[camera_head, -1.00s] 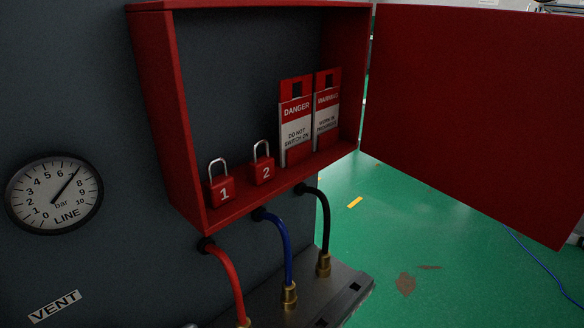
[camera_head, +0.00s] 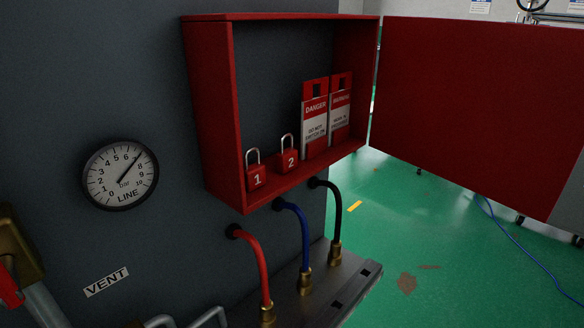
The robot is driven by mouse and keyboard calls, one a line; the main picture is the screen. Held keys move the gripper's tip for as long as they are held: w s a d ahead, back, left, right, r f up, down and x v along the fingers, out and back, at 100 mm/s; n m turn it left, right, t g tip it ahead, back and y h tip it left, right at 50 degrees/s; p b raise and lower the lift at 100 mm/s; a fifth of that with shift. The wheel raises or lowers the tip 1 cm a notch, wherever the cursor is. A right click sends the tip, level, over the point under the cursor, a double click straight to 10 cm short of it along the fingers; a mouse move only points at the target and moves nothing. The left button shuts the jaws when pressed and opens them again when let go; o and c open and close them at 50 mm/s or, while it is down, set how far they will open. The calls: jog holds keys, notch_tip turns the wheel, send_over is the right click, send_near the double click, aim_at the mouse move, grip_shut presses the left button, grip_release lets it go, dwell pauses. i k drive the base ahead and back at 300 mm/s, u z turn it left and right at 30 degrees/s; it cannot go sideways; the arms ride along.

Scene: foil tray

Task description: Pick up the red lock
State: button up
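Two red padlocks with silver shackles stand upright on the floor of the open red cabinet (camera_head: 212,110). The red lock marked 1 (camera_head: 257,180) is at the front left. The red lock marked 2 (camera_head: 287,162) stands just right of it and a little further in. Neither lock is held. My gripper is not in view.
Danger and warning tags (camera_head: 315,120) stand right of the locks. The cabinet door (camera_head: 470,110) is swung open to the right. A pressure gauge (camera_head: 120,175) is left of the cabinet. Red, blue and black hoses (camera_head: 262,265) run below it. Green floor (camera_head: 420,220) is mostly clear at right.

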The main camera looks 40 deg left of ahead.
aim_at(254, 174)
jog(key=u, duration=0.7)
jog(key=k, duration=0.6)
jog(key=z, duration=0.1)
jog(key=i, duration=0.6)
jog(key=u, duration=0.1)
